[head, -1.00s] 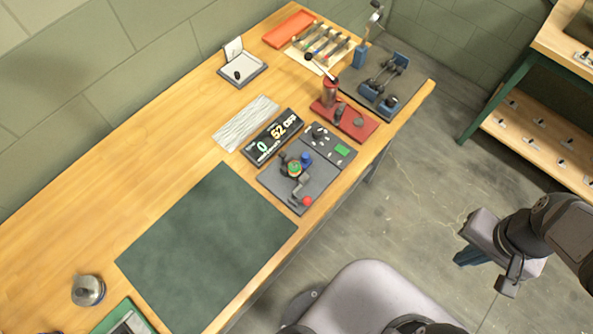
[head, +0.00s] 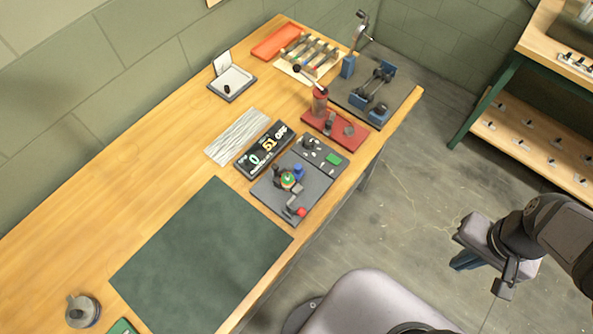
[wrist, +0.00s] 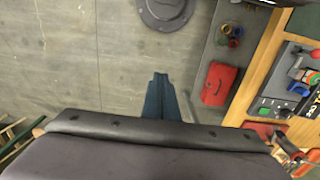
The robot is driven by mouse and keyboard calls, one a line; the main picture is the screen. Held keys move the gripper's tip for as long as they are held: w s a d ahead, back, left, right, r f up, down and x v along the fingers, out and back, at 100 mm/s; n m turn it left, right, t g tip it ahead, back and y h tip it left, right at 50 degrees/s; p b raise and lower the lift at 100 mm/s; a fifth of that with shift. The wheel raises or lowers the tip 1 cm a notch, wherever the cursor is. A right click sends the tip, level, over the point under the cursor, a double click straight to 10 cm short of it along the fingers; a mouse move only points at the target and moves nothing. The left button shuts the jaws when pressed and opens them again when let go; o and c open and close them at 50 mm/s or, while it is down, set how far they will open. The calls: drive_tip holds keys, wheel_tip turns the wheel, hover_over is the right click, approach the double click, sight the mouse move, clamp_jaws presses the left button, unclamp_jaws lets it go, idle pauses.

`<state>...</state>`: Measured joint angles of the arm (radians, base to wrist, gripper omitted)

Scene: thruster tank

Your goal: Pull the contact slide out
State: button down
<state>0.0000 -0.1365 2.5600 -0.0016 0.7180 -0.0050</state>
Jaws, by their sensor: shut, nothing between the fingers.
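A dark grey plate (head: 266,190) lies near the front edge of the wooden table in the head view. It carries a round part with a green top (head: 287,180), a blue knob (head: 298,171) and a small red knob (head: 302,212) beside a grey piece. I cannot tell which of these small parts is the contact slide. Part of this unit shows at the right edge of the wrist view, with its red knob (wrist: 314,53). My gripper (head: 463,262) is shut and empty over the floor, well right of the table. Its blue fingers (wrist: 158,80) point away from the plate.
A black display (head: 265,147) and a switch panel (head: 320,153) adjoin the plate. A red base (head: 345,133) stands behind. A dark green mat (head: 200,255) is clear at left. A red toolbox (wrist: 220,84) shows in the wrist view. Open floor separates my gripper from the table.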

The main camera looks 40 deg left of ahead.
drive_tip(key=c, duration=1.7)
unclamp_jaws()
drive_tip(key=shift+w+a, duration=0.15)
drive_tip(key=shift+w, duration=0.05)
drive_tip(key=shift+o, duration=0.2)
drive_tip(key=w+a+b, duration=0.2)
drive_tip(key=w+a, duration=0.5)
drive_tip(key=a, duration=0.2)
drive_tip(key=b, duration=0.3)
hover_over(298, 166)
wheel_tip(298, 166, down, 3)
drive_tip(key=shift+f, duration=0.1)
drive_tip(key=shift+f+p, duration=1.25)
drive_tip(key=shift+f, duration=2.35)
drive_tip(key=shift+c, duration=0.3)
